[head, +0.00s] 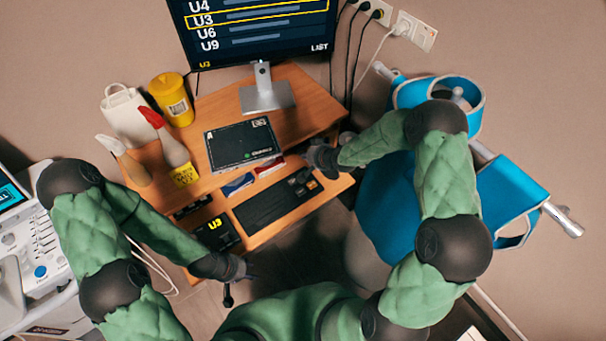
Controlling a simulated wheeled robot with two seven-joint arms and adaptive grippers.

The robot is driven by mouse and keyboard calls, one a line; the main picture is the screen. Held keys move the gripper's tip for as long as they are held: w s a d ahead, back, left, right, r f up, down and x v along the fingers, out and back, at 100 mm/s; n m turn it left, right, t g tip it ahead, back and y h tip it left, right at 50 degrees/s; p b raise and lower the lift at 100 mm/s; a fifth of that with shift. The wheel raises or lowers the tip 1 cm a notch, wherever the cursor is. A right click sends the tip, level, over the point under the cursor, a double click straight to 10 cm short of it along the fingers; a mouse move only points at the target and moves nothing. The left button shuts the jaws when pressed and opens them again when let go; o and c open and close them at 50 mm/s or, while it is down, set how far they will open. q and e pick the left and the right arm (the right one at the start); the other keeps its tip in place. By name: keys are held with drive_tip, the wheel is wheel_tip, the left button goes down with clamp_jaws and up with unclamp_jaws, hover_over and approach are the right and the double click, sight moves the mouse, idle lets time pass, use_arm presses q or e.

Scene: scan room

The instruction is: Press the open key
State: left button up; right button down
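A black keyboard (266,209) lies on the lower shelf of the wooden desk. A few orange-marked keys show at its right end; their labels are too small to read, so I cannot tell which one is the open key. My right gripper (318,160) is just beyond and above that right end, and I cannot see contact. My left gripper (229,291) hangs in front of the shelf's left front corner, apart from the keyboard. The finger openings of both are too small to make out. The monitor (262,32) shows a list with U3 framed in yellow.
A black box (243,144) sits on the desk (215,103). A small dark device showing U3 (216,232) lies left of the keyboard. Spray bottles (170,145) and a yellow tub (173,98) stand at left. A blue chair (385,205) is close on the right.

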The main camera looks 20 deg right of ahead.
wheel_tip(320, 180, down, 8)
drive_tip(key=b, duration=0.6)
drive_tip(key=shift+f+b, duration=0.35)
drive_tip(key=shift+b, duration=0.15)
drive_tip(key=shift+f, duration=0.15)
idle(0.8)
drive_tip(key=shift+f, duration=0.3)
drive_tip(key=shift+f+b, duration=0.35)
drive_tip(key=shift+b, duration=0.15)
idle(0.5)
drive_tip(key=shift+r, duration=0.1)
idle(0.3)
drive_tip(key=shift+r+p, duration=0.75)
